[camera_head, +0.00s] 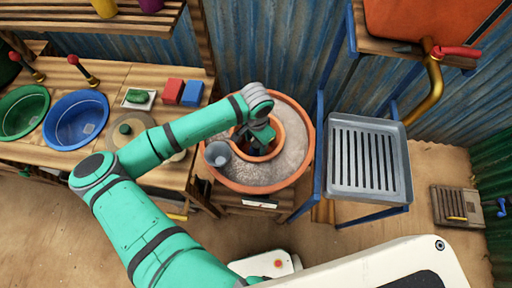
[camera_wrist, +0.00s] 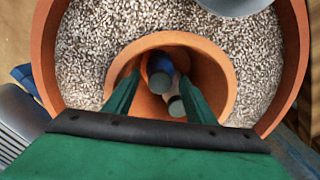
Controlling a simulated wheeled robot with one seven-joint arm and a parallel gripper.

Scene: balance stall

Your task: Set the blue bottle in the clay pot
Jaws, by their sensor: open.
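The clay pot (camera_head: 268,154) is a small terracotta pot set in gravel inside a wide terracotta planter (camera_head: 235,184). In the wrist view the clay pot (camera_wrist: 222,75) is open towards me. A blue bottle (camera_wrist: 159,63) with a grey end is inside it, and a paler piece with a grey end (camera_wrist: 177,106) lies beside it. My gripper (camera_wrist: 159,78) is open and reaches down into the pot, with its fingers on either side of the blue bottle. I cannot tell whether they touch it. In the head view my arm hides most of the pot's inside.
A grey metal cup (camera_head: 217,153) stands on the gravel at the pot's left. A slotted grey tray (camera_head: 367,194) on a blue frame stands at the right. Green (camera_head: 22,112) and blue (camera_head: 76,120) basins sit on the left bench, with red (camera_head: 172,90) and blue (camera_head: 191,92) blocks.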

